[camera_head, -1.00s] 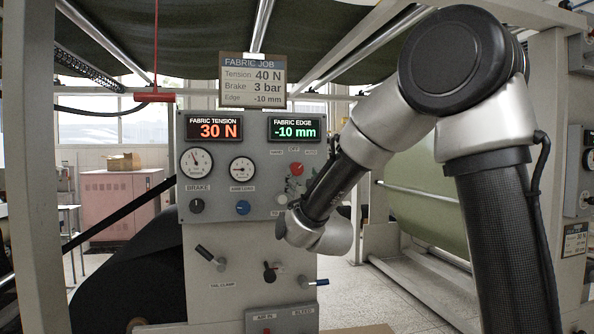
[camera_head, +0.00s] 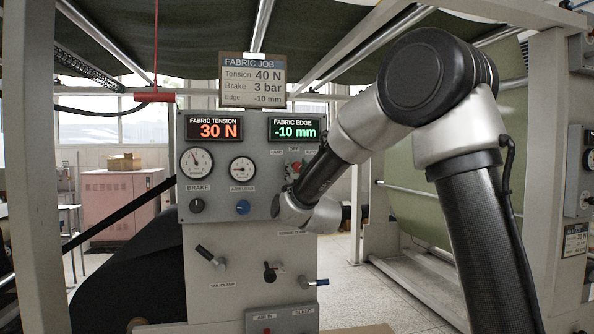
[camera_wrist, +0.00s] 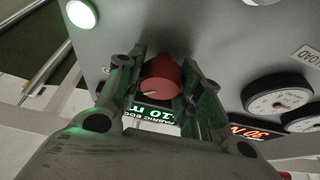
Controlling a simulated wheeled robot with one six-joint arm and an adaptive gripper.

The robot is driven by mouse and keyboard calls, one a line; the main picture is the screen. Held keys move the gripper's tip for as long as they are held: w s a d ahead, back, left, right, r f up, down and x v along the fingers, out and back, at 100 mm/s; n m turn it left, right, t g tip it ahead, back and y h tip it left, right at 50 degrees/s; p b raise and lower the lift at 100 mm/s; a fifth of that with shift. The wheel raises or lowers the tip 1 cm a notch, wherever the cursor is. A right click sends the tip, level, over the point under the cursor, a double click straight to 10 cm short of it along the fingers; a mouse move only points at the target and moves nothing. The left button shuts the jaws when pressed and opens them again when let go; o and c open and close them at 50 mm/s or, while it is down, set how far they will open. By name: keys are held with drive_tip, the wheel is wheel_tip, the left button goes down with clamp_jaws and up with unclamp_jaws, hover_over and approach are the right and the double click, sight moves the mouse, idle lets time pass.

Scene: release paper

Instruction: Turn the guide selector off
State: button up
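A red knob (camera_wrist: 162,80) sits on the grey panel below the green fabric edge display, under small labels of which the middle one seems to read OFF. In the wrist view, a white line on its face points to the lower left. My gripper (camera_wrist: 163,70) is at the panel, with one finger on each side of the knob. I cannot tell whether the fingers touch it. In the head view the red knob (camera_head: 297,166) shows only partly, and my wrist hides the area below it.
The panel (camera_head: 225,125) carries gauges, displays reading 30 N and -10 mm, a dark brake knob (camera_head: 197,205) and a blue knob (camera_head: 243,207). A round green-white lamp (camera_wrist: 81,14) is near the gripper. Levers (camera_head: 270,271) stand out lower down.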

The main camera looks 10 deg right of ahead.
drive_tip(key=shift+n+y, duration=0.4)
drive_tip(key=shift+n, duration=0.2)
drive_tip(key=shift+c, duration=0.2)
drive_tip(key=n+y, duration=0.1)
drive_tip(key=n, duration=0.1)
drive_tip(key=n+y, duration=0.1)
drive_tip(key=n, duration=0.2)
drive_tip(key=shift+y, duration=0.3)
drive_tip(key=n+g+y, duration=0.1)
drive_tip(key=n, duration=0.2)
drive_tip(key=n+g+y, duration=0.1)
drive_tip(key=n, duration=0.1)
drive_tip(key=shift+n, duration=0.8)
drive_tip(key=o, duration=1)
drive_tip(key=shift+o, duration=0.2)
drive_tip(key=shift+s, duration=0.1)
